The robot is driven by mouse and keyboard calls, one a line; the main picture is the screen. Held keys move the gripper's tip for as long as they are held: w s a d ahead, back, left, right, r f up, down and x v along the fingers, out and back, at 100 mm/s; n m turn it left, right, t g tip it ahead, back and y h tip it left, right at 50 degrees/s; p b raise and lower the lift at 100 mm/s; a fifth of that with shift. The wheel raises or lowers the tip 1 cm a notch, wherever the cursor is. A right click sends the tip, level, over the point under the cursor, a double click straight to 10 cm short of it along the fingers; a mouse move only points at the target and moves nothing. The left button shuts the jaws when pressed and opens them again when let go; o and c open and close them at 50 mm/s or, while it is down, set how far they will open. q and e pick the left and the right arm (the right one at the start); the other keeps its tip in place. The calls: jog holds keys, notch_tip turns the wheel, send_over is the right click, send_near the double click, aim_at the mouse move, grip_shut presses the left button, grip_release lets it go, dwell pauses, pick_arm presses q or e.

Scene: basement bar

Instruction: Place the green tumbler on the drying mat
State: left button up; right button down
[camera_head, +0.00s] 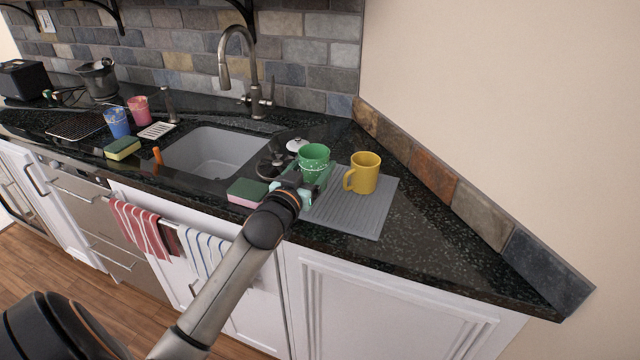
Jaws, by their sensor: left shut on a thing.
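The green tumbler (314,158) stands upright at the left part of the grey ribbed drying mat (352,216), which lies on the counter right of the sink. I cannot tell whether its base touches the mat, as my gripper hides its lower part. My left gripper (308,184) reaches in from the front and is shut on the green tumbler. My right gripper is not in view.
A yellow mug (364,172) stands on the mat just right of the tumbler. A green-and-pink sponge (247,192) lies left of my gripper. The faucet (240,70) rises behind the sink (212,150). The mat's front part is bare.

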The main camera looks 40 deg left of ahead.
pick_arm(q)
jog(key=shift+w+d+f, duration=0.15)
jog(key=shift+w+f, duration=0.4)
jog(key=shift+f, duration=0.1)
jog(key=shift+w+d+f, duration=0.1)
jog(key=shift+w+f, duration=0.05)
jog(key=shift+f, duration=0.75)
jog(key=shift+w+f, duration=0.1)
jog(key=shift+f, duration=0.8)
jog(key=shift+f+b, duration=0.15)
jog(key=shift+b, duration=0.15)
jog(key=o, duration=1.5)
jog(key=v, duration=1.2)
